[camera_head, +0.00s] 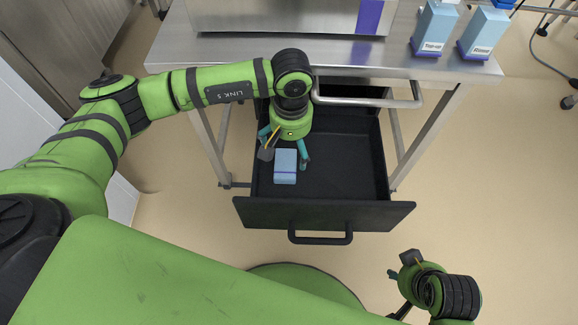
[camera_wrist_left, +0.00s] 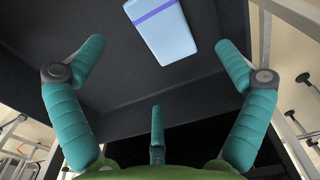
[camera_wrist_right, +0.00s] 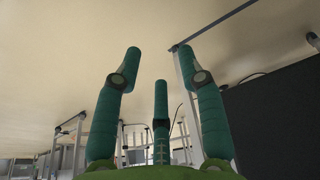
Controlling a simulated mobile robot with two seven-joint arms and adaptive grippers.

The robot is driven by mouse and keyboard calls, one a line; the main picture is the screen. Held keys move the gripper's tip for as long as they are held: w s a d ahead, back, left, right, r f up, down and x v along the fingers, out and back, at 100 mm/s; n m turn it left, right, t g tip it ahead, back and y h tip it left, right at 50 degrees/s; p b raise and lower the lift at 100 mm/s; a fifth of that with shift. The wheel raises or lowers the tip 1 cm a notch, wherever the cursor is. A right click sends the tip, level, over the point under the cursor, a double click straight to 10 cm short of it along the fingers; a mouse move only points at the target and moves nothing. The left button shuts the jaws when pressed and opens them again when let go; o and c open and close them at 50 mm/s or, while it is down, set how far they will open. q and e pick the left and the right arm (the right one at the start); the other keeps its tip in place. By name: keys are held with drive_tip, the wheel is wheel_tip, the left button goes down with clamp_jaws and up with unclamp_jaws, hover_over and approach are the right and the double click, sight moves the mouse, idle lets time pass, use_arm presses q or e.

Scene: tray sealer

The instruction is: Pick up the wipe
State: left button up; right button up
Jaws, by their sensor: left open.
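The wipe (camera_head: 286,167) is a light blue rectangular pack with a purple stripe. It lies in the open black drawer (camera_head: 345,165), towards its left side. In the left wrist view the wipe (camera_wrist_left: 165,35) shows at the top, beyond the fingertips and between them in direction. My left gripper (camera_head: 285,150) hangs down over the drawer at the wipe's far end. Its teal fingers (camera_wrist_left: 160,62) are spread with nothing between them. My right gripper (camera_head: 395,292) is low at the front right, away from the drawer. Its fingers (camera_wrist_right: 157,60) are apart and empty.
A steel table (camera_head: 440,65) stands over the drawer, bearing a steel machine and two blue-and-white bottles, one (camera_head: 434,28) and another (camera_head: 483,33). The drawer's front panel (camera_head: 325,213) with its handle stands up as an edge.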

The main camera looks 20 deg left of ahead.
sight(290, 164)
use_arm(q)
drive_tip(key=f, duration=0.3)
drive_tip(key=s+f+b, duration=0.1)
drive_tip(key=f, duration=0.1)
drive_tip(key=shift+d+f, duration=0.1)
drive_tip(key=shift+f, duration=0.25)
drive_tip(key=shift+w+f, duration=0.1)
drive_tip(key=shift+f, duration=0.15)
drive_tip(key=c, duration=1.1)
use_arm(e)
wheel_tip(290, 164, up, 3)
drive_tip(key=shift+w+a+f+t, duration=0.1)
drive_tip(key=shift+w+f+t, duration=0.1)
drive_tip(key=shift+t, duration=0.2)
